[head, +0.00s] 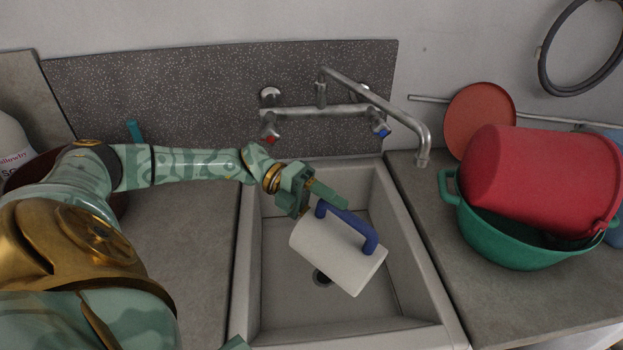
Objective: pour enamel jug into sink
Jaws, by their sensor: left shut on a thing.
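The enamel jug (335,255) is white with a blue handle (349,224). It is tilted well over, lying nearly on its side in the air over the sink (290,315). My left gripper (326,197) is shut on the upper end of the blue handle. The jug's mouth and inside are hidden from this view, and no liquid shows. The sink is a pale rectangular basin with a dark drain (322,278) partly covered by the jug.
A wall tap (345,109) has its spout end right of the sink's back corner. A red bucket (540,180) lies in a green basin (510,238) on the right counter (475,305). The left counter (190,235) is bare near the sink.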

